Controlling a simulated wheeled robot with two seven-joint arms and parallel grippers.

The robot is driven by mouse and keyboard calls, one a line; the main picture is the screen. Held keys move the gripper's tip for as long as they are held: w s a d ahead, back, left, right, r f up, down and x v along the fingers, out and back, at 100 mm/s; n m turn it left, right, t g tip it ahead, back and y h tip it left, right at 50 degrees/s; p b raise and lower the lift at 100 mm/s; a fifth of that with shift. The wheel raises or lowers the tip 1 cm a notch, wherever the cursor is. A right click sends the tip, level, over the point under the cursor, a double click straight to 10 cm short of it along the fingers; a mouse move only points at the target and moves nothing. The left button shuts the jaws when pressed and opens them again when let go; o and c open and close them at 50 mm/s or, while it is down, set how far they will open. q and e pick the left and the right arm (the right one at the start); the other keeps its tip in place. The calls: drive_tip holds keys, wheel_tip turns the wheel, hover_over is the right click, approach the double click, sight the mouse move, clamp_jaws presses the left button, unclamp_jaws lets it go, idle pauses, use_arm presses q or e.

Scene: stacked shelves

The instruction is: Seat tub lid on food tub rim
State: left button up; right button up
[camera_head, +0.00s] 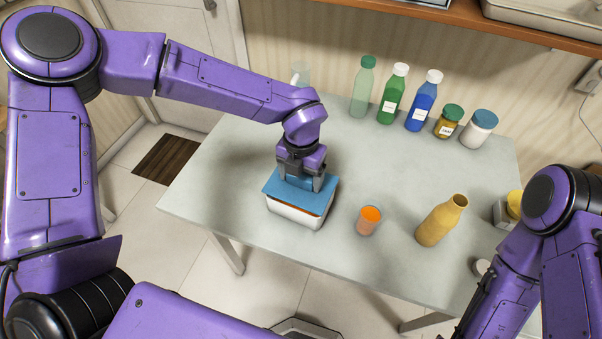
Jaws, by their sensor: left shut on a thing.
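The blue tub lid (276,184) lies over the top of the white food tub (291,216), which stands at the front left of the table. A thin orange-brown strip shows between the lid and the tub's rim along the front and right, so the lid does not look flush there. My left gripper (302,181) points down from above and is shut on the lid near its middle. Its fingers hide part of the lid, and the far rim is hidden. My right arm comes in at the lower right, with its gripper out of view.
A glass with orange contents (369,219) and a yellow bottle (442,221) stand right of the tub. A green bottle (392,98), a blue bottle (423,103) and several other containers line the back of the grey table (225,165). The table's left part is clear.

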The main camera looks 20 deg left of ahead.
use_arm(q)
drive_tip(key=shift+f+b, duration=0.75)
drive_tip(key=shift+f, duration=0.4)
drive_tip(key=o, duration=1)
wheel_tip(320, 180, up, 11)
drive_tip(key=shift+f+b, duration=0.2)
drive_tip(key=shift+b, duration=0.35)
